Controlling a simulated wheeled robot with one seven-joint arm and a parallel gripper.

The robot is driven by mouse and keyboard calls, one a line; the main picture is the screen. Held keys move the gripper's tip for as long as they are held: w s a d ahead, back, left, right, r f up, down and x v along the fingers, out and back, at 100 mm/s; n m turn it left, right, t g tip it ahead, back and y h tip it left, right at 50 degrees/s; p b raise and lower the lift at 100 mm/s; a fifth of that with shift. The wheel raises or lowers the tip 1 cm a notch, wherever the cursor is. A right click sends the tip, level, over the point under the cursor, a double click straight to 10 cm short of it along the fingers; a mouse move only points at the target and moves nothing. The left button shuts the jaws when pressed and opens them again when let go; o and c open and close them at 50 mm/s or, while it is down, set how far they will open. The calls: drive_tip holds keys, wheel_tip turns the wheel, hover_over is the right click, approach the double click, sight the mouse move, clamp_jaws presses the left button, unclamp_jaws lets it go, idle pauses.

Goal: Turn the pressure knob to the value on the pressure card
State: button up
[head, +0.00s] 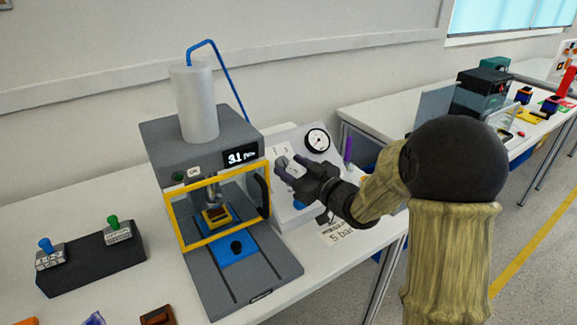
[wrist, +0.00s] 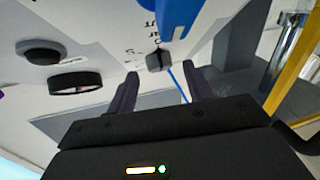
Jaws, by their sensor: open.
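My gripper (head: 284,172) is open in front of the light panel (head: 284,133) to the right of the press. In the wrist view a small dark grey knob (wrist: 158,60) shows between and just beyond the open fingertips (wrist: 160,77), with no clear contact. Small markings stand around it, too small to read. In the head view my gripper hides most of this area. A round pressure gauge (head: 317,140) sits on the panel; it is edge-on in the wrist view (wrist: 75,85). The card (head: 338,233) reading "5 bar" lies on the table. The press display (head: 240,157) reads about 3.1.
The press (head: 200,140) with its yellow-framed door (head: 217,243) stands left of the gripper. A black box with blue and green toggles (head: 92,260) is at the left. A blue part (wrist: 172,14) lies beyond the knob in the wrist view. A second bench (head: 390,115) stands at the right.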

drive_tip(key=shift+x, duration=0.9)
drive_tip(key=c, duration=1)
